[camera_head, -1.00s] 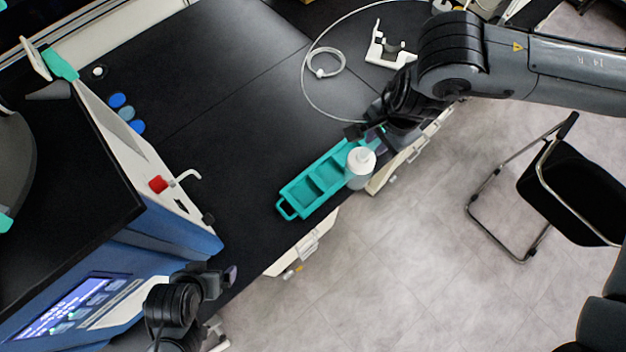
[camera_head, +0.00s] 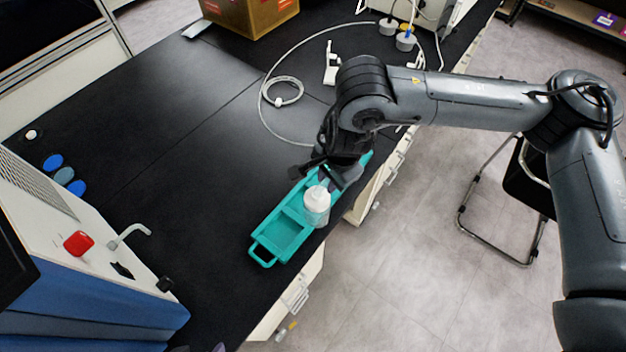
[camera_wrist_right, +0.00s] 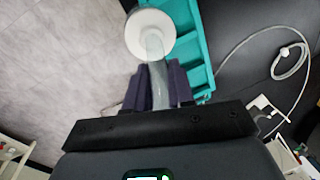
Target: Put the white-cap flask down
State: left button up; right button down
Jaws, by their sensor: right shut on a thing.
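The white-cap flask (camera_head: 317,203) is translucent, with a round white cap. It appears upright over the right side of the teal rack (camera_head: 262,253); I cannot tell whether its base touches the rack. My right gripper (camera_head: 337,179) is shut on the flask from the far side. In the right wrist view the purple fingers (camera_wrist_right: 159,85) close around the translucent flask, its white cap (camera_wrist_right: 150,34) beyond them, and the teal rack (camera_wrist_right: 203,68) lies to the right. Only small tips of what looks like my left gripper (camera_head: 200,348) show at the bottom edge.
The rack lies along the black bench's (camera_head: 180,190) right edge, with floor beyond. A coiled white tube (camera_head: 284,92) and a white stand (camera_head: 331,63) lie behind. A white-and-blue machine with a red knob (camera_head: 78,243) stands at left. The bench's middle is clear.

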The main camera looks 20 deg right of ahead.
pick_arm(q)
jog(key=shift+a+f+b, duration=0.15)
jog(key=shift+f+b, duration=0.65)
jog(key=shift+f, duration=0.15)
jog(key=shift+f+b, duration=0.5)
jog(key=shift+b, duration=0.05)
pick_arm(e)
jog(key=w+f, duration=0.8)
jog(key=shift+d+f, duration=0.25)
jog(key=shift+f, duration=0.15)
jog(key=shift+w, duration=0.1)
pick_arm(q)
jog(key=shift+f, duration=0.1)
jog(key=shift+f, duration=0.1)
pick_arm(e)
jog(key=shift+f, duration=0.2)
jog(key=c, duration=1)
grip_release()
